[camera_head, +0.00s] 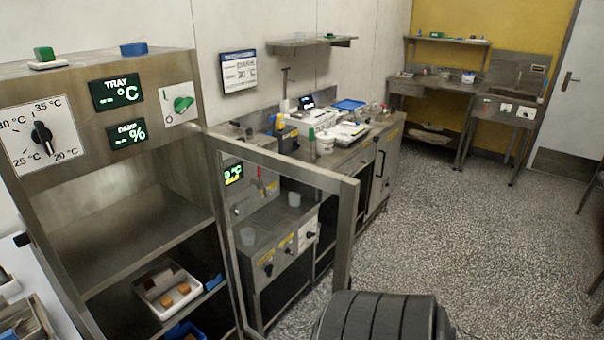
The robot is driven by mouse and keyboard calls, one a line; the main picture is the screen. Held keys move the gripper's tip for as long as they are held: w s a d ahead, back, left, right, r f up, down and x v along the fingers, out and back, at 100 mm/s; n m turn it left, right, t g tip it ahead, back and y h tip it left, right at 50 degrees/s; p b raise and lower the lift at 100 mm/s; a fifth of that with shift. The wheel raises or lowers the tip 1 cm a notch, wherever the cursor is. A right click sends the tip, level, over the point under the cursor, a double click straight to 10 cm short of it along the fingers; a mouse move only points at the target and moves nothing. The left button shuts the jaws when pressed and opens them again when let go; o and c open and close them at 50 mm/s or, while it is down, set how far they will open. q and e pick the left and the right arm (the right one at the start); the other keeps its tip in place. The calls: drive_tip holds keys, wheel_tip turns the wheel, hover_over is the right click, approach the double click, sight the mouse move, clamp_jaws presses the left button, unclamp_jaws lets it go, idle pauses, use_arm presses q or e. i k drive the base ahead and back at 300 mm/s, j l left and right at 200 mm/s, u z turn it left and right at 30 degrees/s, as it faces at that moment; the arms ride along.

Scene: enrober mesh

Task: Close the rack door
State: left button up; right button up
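The rack (110,240) is a tall metal cabinet at the left with a control panel on top. Its front is open, showing a bare shelf and a lower space. The rack door (347,240) is a metal frame with a see-through pane. It stands open, swung out from the right side of the rack toward the middle of the view. A dark ribbed part of my own arm covers the bottom centre, close to the door's lower right. Neither gripper shows, and the door's lower edge is cut off.
A white tray with orange-brown pieces (167,290) sits low inside the rack. A metal workbench (350,155) with tools and containers stands behind the door. The speckled floor (470,240) to the right is clear. A chair edge shows at far right.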

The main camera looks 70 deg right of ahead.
sight(349, 187)
drive_tip(key=k+l, duration=0.1)
drive_tip(key=l, duration=2.7)
drive_tip(key=k, duration=0.05)
